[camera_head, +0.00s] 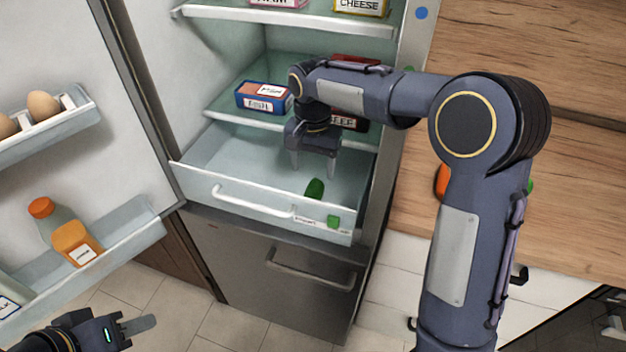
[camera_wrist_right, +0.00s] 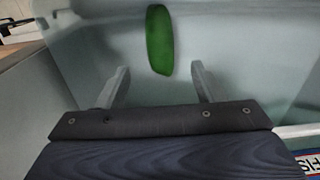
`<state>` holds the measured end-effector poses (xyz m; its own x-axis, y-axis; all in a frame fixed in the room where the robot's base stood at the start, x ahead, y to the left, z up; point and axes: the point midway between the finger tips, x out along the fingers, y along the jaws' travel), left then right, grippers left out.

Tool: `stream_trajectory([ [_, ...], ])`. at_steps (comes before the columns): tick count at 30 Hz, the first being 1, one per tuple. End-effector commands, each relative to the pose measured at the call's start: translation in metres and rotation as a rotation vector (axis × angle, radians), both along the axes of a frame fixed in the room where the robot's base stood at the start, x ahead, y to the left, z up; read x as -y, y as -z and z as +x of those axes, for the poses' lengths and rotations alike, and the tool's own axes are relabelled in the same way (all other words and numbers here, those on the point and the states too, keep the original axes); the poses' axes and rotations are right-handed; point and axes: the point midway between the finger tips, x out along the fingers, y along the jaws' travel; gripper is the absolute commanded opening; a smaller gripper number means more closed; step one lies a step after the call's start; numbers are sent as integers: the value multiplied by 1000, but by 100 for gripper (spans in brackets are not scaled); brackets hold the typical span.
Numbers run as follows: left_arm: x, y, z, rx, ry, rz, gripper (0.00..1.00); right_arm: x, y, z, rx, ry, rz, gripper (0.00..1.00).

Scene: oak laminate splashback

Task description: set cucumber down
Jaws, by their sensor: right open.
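The green cucumber (camera_head: 314,189) lies in the open fridge drawer (camera_head: 245,178), near the drawer's front right. In the right wrist view the cucumber (camera_wrist_right: 159,40) shows beyond the fingertips, apart from them. My right gripper (camera_head: 313,170) is open and empty, pointing down into the drawer just behind the cucumber. It also shows in the right wrist view (camera_wrist_right: 160,80) with its two fingers spread apart. My left gripper (camera_head: 140,325) is at the lower left, outside the fridge. Its fingers overlap in the view, so I cannot tell its opening.
A blue fish box (camera_head: 264,98) and a beef package (camera_head: 350,120) sit on the shelf above the drawer. The open fridge door at left holds eggs (camera_head: 43,105) and an orange bottle (camera_head: 75,243). A wooden counter (camera_head: 410,205) is at right.

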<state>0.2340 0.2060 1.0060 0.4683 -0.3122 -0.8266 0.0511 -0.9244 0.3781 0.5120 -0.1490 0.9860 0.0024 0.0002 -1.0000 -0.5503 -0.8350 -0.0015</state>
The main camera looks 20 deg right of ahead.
Motion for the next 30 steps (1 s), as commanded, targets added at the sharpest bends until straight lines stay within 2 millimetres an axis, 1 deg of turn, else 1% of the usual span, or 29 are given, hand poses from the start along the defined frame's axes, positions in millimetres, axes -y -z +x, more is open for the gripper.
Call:
stream_trajectory([
  [1, 0, -1, 0, 0, 0, 0, 36, 0, -8, 1, 3, 1, 1, 61],
  [3, 0, -1, 0, 0, 0, 0, 36, 0, -17, 1, 3, 1, 1, 61],
  [6, 0, -1, 0, 0, 0, 0, 36, 0, -23, 0, 0, 1, 0, 61],
  [22, 0, -2, 0, 0, 0, 0, 36, 0, -26, 0, -1, 1, 1, 61],
  [25, 0, -13, 0, 0, 0, 0, 36, 0, -38, 0, 0, 1, 0, 61],
  [30, 0, -45, 0, 0, 0, 0, 36, 0, -70, 0, 0, 1, 0, 61],
])
